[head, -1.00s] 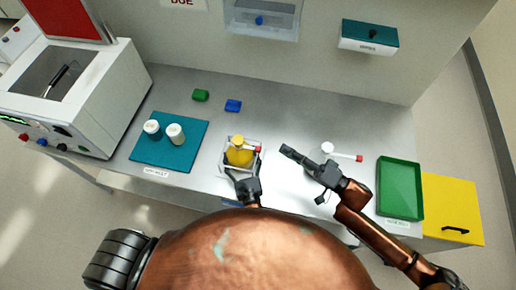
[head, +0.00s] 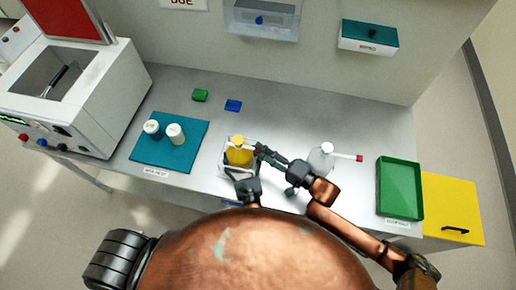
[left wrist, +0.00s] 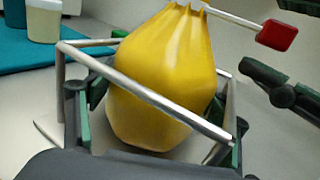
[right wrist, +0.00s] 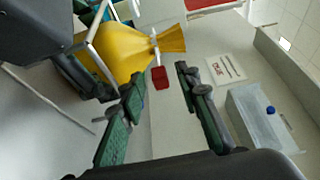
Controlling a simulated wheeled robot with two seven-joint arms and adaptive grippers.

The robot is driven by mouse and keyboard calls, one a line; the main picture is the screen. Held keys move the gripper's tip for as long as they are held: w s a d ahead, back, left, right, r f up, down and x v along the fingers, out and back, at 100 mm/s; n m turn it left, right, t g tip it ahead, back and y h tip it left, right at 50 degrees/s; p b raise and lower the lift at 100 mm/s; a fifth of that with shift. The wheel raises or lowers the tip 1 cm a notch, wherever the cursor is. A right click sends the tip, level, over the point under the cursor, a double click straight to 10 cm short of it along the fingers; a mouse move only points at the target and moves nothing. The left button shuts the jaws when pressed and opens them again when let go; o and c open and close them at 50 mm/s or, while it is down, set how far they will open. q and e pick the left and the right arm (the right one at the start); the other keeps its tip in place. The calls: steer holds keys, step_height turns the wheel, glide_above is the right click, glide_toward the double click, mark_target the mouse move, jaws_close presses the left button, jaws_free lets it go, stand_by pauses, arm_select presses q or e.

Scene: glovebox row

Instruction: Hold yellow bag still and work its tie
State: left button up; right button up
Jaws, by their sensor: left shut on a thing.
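The yellow bag (head: 238,157) stands upright in a thin metal frame (left wrist: 150,93) near the table's front edge. Its gathered neck carries a pale tie with a red tab (left wrist: 277,35); the tab also shows in the right wrist view (right wrist: 160,77). My left gripper (head: 240,174) is shut on the yellow bag low down from the front, with one finger on each side of it in the left wrist view. My right gripper (head: 260,150) is open and empty at the right of the bag's neck. The red tab shows just beyond the space between its fingers, apart from them.
A clear white bag (head: 319,160) with a red-tabbed tie stands right, close behind my right arm. A green tray (head: 400,190) lies farther right. A teal mat (head: 145,140) with two white jars lies left. Green (head: 200,95) and blue (head: 233,105) blocks lie behind.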

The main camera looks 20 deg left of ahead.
steer(key=shift+x, duration=1)
steer(key=shift+c, duration=0.5)
jaws_close()
steer(key=shift+d, duration=0.1)
